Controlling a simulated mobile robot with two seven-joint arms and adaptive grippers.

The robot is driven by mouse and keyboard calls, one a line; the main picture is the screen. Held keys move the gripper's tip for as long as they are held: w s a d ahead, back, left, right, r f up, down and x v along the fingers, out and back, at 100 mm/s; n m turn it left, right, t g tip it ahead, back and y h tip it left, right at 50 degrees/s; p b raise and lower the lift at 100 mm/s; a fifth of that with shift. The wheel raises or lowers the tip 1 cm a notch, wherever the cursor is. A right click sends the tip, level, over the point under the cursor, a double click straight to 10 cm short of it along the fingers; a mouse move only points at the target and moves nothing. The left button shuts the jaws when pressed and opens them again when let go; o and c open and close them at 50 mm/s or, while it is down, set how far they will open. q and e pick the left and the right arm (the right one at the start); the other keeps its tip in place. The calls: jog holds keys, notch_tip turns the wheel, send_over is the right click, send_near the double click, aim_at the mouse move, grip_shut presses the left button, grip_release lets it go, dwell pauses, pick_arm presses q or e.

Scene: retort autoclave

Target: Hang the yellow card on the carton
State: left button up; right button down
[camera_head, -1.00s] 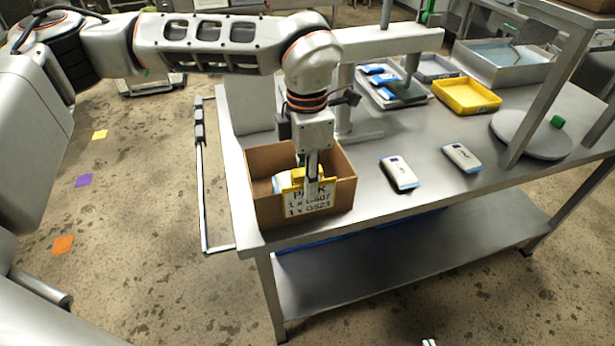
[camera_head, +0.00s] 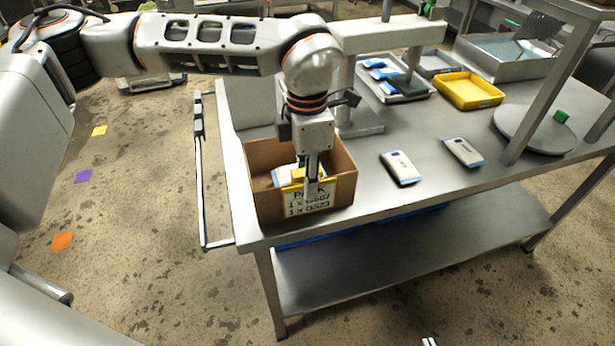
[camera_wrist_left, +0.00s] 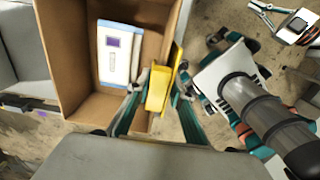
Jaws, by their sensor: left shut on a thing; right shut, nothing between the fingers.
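The yellow card (camera_head: 307,198) has a yellow top and printed lines starting with PACK. It sits against the outer face of the carton's front wall. The open brown carton (camera_head: 268,205) stands at the near left corner of the steel table. My left gripper (camera_head: 312,178) points down at the carton's front rim, shut on the card's yellow top, which also shows in the left wrist view (camera_wrist_left: 158,90). The fingers partly cover the card; whether its top hooks over the rim I cannot tell. Only a sliver of my right gripper (camera_head: 430,342) shows at the bottom edge.
A white and blue pack (camera_wrist_left: 120,55) lies inside the carton. Two more packs (camera_head: 400,168) (camera_head: 463,152) lie on the table (camera_head: 420,205) to the right. A yellow tray (camera_head: 468,92), a tray of packs (camera_head: 400,92) and a round grey plate (camera_head: 535,130) stand farther back.

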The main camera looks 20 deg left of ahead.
pick_arm(q)
jog(key=o, duration=1.1)
notch_tip(320, 180, up, 12)
jog(key=shift+r, duration=0.1)
